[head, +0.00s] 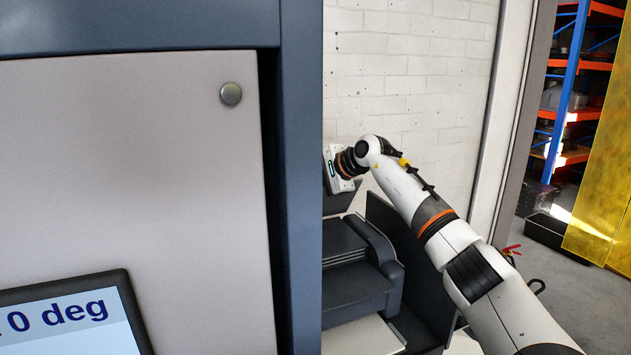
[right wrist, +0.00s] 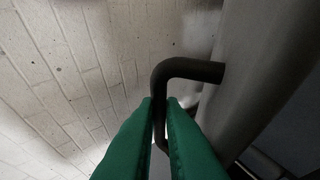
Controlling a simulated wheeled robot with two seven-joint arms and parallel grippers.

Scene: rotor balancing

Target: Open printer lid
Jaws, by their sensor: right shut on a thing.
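In the right wrist view, the two green fingers of my right gripper (right wrist: 160,103) are closed around a dark bent bar handle (right wrist: 190,68). The handle joins a grey panel (right wrist: 255,70) on the right side of that view. In the head view, my right arm reaches behind the edge of a large cabinet, so its fingertips and the handle are hidden there. Below the wrist is a dark grey machine (head: 350,275), apparently the printer, partly covered by the cabinet. How far its lid stands open cannot be told. My left gripper is not in view.
A large cabinet (head: 299,180) with a pale front panel (head: 130,160) and a screen (head: 75,322) fills the left of the head view. A white brick wall (head: 420,60) stands behind the arm. Shelving (head: 565,90) and a yellow translucent sheet (head: 608,190) are at the far right.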

